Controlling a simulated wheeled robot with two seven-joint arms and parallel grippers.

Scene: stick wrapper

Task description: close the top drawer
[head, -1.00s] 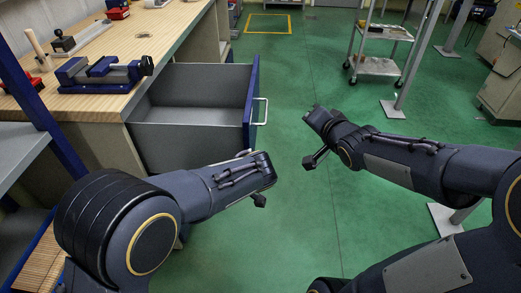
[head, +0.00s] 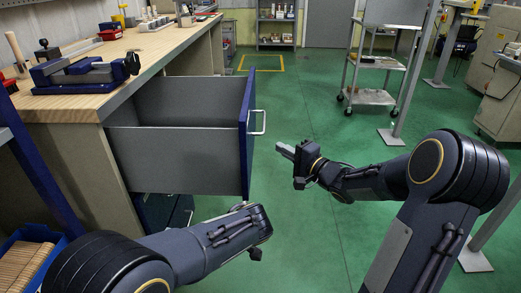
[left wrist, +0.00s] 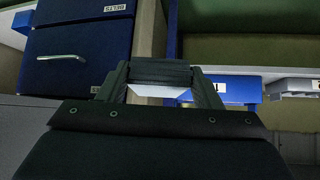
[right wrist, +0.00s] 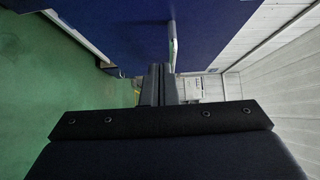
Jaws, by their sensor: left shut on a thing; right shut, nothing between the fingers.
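The top drawer (head: 178,158) is pulled far out of the workbench. Its grey box looks empty, and its blue front carries a pale handle (head: 259,122). My right gripper (head: 283,150) is shut and empty, pointing left just right of and below the handle, apart from it in the head view. In the right wrist view its closed fingers (right wrist: 160,84) lie by the blue front (right wrist: 130,28) and handle (right wrist: 172,45). My left gripper (left wrist: 160,82) is below the drawer, mostly hidden in the head view. Its fingers are shut on a dark bar-like thing I cannot identify.
A blue vise (head: 82,75) and tools stand on the wooden bench top (head: 150,48). A closed blue drawer labelled BELTS (left wrist: 80,55) shows in the left wrist view. A metal cart (head: 370,97) stands at the back right. Green floor is clear between.

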